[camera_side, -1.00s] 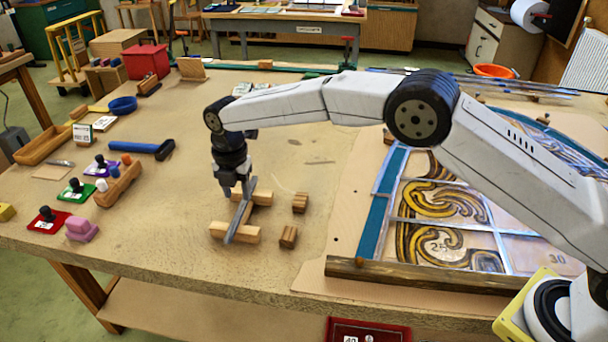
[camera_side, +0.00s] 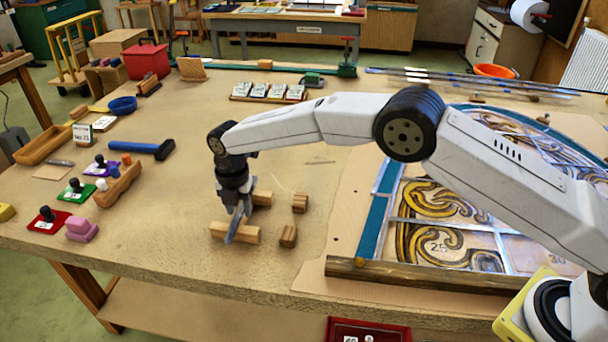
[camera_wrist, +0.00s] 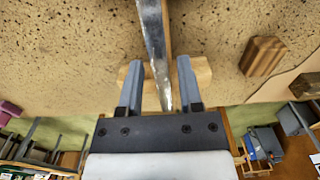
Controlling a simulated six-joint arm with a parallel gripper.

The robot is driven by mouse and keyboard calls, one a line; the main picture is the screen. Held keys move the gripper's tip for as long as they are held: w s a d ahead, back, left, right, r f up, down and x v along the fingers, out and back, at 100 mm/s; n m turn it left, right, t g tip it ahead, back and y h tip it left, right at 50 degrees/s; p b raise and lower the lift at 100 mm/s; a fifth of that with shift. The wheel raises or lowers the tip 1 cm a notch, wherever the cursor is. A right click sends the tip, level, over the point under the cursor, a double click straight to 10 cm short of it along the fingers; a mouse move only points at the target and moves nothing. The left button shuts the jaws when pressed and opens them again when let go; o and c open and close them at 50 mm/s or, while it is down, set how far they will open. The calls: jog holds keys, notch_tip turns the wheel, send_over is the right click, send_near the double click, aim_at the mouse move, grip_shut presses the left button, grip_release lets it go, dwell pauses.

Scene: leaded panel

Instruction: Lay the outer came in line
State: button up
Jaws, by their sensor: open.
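A grey metal came strip (camera_side: 236,226) rests across two wooden blocks on the bench, left of the panel. It also shows in the wrist view (camera_wrist: 154,45), running between the fingers. My gripper (camera_side: 239,208) is low over the strip, pointing down. In the wrist view my gripper (camera_wrist: 158,75) is open, with one finger on each side of the strip and a gap at both sides. The near block (camera_side: 235,232) and far block (camera_side: 262,198) lie under the strip. The leaded panel (camera_side: 440,215) with yellow scrolls lies at the right, partly hidden by my arm.
Two small wooden blocks (camera_side: 300,203) (camera_side: 288,236) stand between the strip and the panel. A wooden bar (camera_side: 420,276) borders the panel's front. A blue-handled hammer (camera_side: 143,148), stamps (camera_side: 76,190) and trays lie at the left. The bench behind my gripper is mostly clear.

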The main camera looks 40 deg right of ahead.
grip_shut()
dwell(1.3)
